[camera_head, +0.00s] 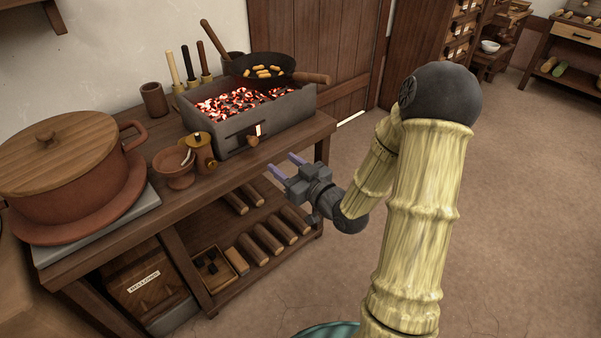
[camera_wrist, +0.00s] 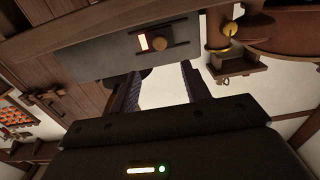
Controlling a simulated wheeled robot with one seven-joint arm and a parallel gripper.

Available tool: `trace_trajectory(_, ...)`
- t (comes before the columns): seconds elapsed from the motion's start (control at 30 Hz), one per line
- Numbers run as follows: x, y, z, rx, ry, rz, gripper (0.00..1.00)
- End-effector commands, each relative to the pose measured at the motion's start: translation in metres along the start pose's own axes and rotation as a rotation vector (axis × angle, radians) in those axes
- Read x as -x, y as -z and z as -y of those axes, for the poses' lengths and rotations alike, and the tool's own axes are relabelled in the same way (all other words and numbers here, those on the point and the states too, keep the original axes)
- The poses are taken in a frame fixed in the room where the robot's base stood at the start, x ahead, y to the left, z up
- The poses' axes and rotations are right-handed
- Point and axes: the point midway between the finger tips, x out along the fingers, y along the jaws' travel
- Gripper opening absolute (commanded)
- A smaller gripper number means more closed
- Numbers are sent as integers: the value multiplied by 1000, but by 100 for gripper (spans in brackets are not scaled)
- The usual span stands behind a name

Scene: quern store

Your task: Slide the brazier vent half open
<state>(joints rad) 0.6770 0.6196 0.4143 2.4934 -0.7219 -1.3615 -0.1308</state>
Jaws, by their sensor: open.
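The grey brazier (camera_head: 290,109) stands on the wooden bench, full of glowing coals. Its front has a dark vent plate with a round wooden knob (camera_head: 253,141) and a narrow glowing slot (camera_head: 258,130) beside it. In the wrist view, the knob (camera_wrist: 160,45) and the glowing slot (camera_wrist: 143,42) show on the brazier's grey front (camera_wrist: 95,60). My gripper (camera_head: 284,163) is open and empty, in front of the bench, a little below and right of the knob, apart from it. In the wrist view, the fingers of my gripper (camera_wrist: 158,78) point towards the knob, one on either side of it.
A frying pan (camera_head: 258,67) sits over the coals, its handle jutting right. A brass-coloured canister (camera_head: 200,152) and a clay bowl (camera_head: 175,170) stand left of the brazier, near a large lidded pot (camera_head: 70,170). Logs (camera_head: 268,238) lie on the shelf below. The floor at right is clear.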

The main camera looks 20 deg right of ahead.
Motion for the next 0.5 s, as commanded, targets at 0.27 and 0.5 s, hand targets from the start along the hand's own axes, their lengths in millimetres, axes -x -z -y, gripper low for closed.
trace_trajectory(0.27, 26, 5, -2, -3, 3, 2, 47)
trace_trajectory(0.5, 31, 5, -4, -2, 4, 1, 47)
